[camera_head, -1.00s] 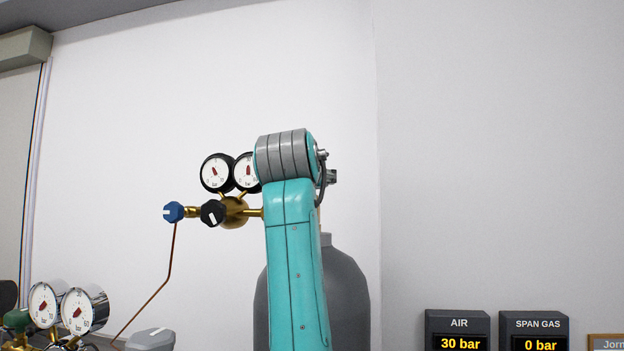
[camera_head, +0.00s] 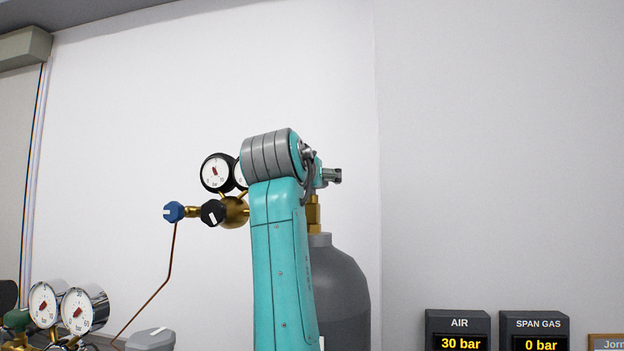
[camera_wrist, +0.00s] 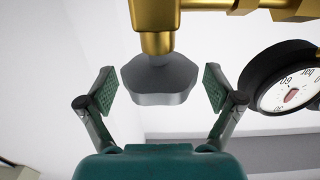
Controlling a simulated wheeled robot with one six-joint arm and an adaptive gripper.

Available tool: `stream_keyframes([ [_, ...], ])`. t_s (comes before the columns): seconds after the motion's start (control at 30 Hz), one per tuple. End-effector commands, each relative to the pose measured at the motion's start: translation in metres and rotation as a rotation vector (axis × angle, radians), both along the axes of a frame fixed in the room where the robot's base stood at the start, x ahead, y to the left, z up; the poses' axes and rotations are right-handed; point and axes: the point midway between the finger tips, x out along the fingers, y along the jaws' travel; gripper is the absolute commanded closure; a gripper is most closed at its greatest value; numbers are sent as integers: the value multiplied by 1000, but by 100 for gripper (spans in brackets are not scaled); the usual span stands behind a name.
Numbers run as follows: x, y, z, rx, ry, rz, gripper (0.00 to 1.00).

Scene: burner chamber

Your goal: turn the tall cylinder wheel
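The wheel (camera_wrist: 160,80) is a grey, lobed handwheel on a brass valve (camera_wrist: 156,20) in the wrist view. My gripper (camera_wrist: 157,90) is open, with one finger pad on each side of the wheel. Gaps show between both pads and the wheel's rim, so I see no contact. In the head view the tall grey cylinder (camera_head: 342,285) stands partly behind my arm, with its brass neck (camera_head: 314,213) showing to the right of the arm. The wheel cannot be made out there, and my arm hides most of the gripper.
A brass regulator (camera_head: 235,212) with two gauges, a black knob (camera_head: 213,212) and a blue knob (camera_head: 173,212) sits left of my arm. A gauge (camera_wrist: 290,85) is close to the right finger. More gauges (camera_head: 84,310) stand lower left. Two pressure displays (camera_head: 458,331) are lower right.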

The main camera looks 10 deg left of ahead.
Motion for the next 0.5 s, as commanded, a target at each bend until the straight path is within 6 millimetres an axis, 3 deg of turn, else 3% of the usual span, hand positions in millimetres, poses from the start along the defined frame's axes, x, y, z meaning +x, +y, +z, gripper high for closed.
stream_keyframes([
  [0.27,-6,1,0,0,-1,1,9],
  [0.5,-46,4,1,2,-3,2,9],
])
